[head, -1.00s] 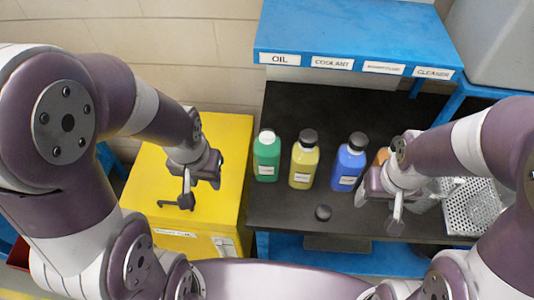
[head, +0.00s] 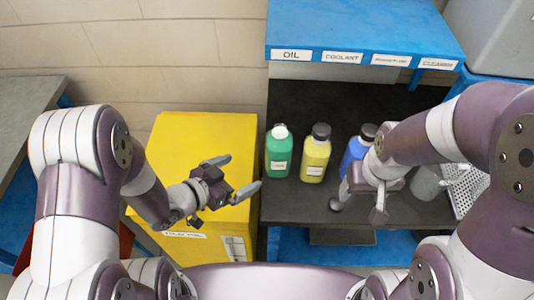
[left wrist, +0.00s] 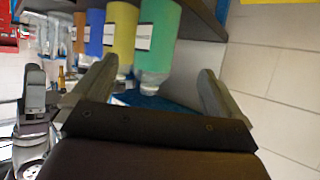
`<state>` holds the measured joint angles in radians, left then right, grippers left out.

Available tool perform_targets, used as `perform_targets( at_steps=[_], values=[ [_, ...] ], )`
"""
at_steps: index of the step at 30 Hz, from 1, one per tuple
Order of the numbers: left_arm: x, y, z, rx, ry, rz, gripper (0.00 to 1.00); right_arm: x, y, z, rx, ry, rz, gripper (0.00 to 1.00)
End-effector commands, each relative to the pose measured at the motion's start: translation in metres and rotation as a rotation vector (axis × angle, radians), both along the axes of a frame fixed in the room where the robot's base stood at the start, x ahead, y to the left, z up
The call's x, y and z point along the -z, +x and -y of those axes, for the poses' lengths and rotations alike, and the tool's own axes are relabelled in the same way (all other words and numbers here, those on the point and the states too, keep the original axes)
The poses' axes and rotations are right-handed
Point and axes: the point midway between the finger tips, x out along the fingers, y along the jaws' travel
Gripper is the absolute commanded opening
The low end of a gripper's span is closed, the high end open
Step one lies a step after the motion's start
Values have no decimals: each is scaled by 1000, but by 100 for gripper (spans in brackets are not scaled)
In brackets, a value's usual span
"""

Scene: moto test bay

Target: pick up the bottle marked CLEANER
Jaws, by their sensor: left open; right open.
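A green bottle with a white cap (head: 278,152), a yellow bottle (head: 316,158) and a blue bottle (head: 353,152) stand upright in a row on the black bench. Their labels are too small to read. The left wrist view shows them upside down, with an orange bottle (left wrist: 78,32) beyond the blue one. In the head view my right arm hides the orange bottle. A shelf sign reading CLEANER (head: 438,63) is at the far right. My left gripper (head: 233,176) is open and empty above the yellow cabinet, left of the green bottle. My right gripper (head: 358,210) is open in front of the blue bottle.
The yellow cabinet (head: 190,140) adjoins the black bench (head: 300,100). The blue shelf (head: 350,30) overhangs the bench's back. A greyish container (head: 425,183) and a perforated metal basket (head: 464,188) stand at the right, partly behind my right arm.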

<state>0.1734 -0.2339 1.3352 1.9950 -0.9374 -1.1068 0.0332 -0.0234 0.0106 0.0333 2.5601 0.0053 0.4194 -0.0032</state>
Motion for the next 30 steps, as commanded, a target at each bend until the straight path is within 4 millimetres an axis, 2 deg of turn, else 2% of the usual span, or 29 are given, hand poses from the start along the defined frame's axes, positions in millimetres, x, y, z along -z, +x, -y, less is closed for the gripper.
perform_targets(
  at_steps=[2, 9, 14, 21, 29, 30],
  values=[
    [-5, 5, 8, 11, -32, 27, 100, 1, 0, 0, 0, 0, 0, 68],
    [14, 40, 43, 10, -37, 30, 100, 2, 0, 0, 0, 0, 0, 68],
    [20, 53, 54, 7, -35, 28, 100, 2, 0, 0, 0, 0, 0, 68],
    [35, 82, 81, 6, -34, 28, 100, -2, 0, 0, 0, 0, 0, 68],
    [37, 87, 85, 3, -34, 28, 100, -2, 0, 0, 0, 0, 0, 68],
    [37, 87, 85, 3, -34, 28, 94, -2, 0, 0, 0, 0, 0, 68]
  ],
)
